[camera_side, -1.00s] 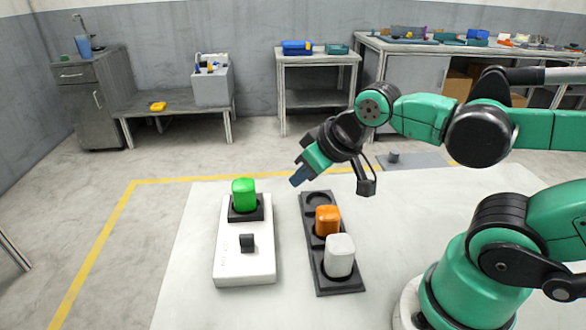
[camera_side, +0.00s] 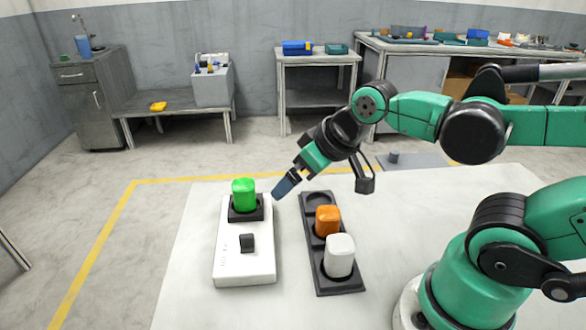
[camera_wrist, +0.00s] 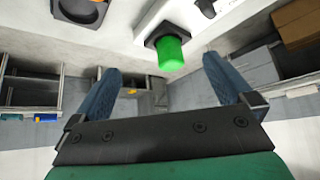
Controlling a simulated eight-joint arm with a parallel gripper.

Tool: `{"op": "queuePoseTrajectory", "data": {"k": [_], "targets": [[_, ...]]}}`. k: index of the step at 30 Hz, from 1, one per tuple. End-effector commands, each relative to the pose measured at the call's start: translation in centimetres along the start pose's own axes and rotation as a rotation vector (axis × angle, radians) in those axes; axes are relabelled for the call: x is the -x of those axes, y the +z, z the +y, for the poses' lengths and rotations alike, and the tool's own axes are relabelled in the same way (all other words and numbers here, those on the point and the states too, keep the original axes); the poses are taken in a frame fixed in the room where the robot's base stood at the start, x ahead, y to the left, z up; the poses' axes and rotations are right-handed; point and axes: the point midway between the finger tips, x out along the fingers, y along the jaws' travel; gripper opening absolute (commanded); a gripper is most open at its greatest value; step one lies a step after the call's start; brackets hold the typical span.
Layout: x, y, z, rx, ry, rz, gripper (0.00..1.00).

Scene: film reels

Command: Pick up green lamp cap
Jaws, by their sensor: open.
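The green lamp cap (camera_side: 244,194) stands upright in a black socket at the far end of a white switch box (camera_side: 228,262). My gripper (camera_side: 282,188) is to the right of the cap, tilted down toward it, and apart from it. In the wrist view the green cap (camera_wrist: 170,54) shows ahead of and between the two blue fingers of my gripper (camera_wrist: 165,85). The fingers are spread apart with nothing between them at their tips.
A black tray (camera_side: 316,280) right of the box holds an orange cap (camera_side: 327,220) and a white cap (camera_side: 339,255); its far round slot is empty. A black switch (camera_side: 247,242) rises from the box. The white table left of the box is clear.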

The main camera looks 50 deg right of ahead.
Motion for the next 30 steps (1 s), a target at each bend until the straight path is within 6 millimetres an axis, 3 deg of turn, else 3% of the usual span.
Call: {"op": "queuePoseTrajectory", "data": {"k": [11, 19, 24, 30], "targets": [[-4.6, -3.2, 0.1, 0.213, -0.375, -0.036, 1.0], [-8.0, -4.8, 1.7, 0.437, -0.653, 0.224, 1.0], [-9.1, -4.8, 2.9, 0.551, -0.728, 0.412, 1.0], [-9.6, -4.7, 3.2, 0.615, -0.752, 0.521, 1.0]]}}
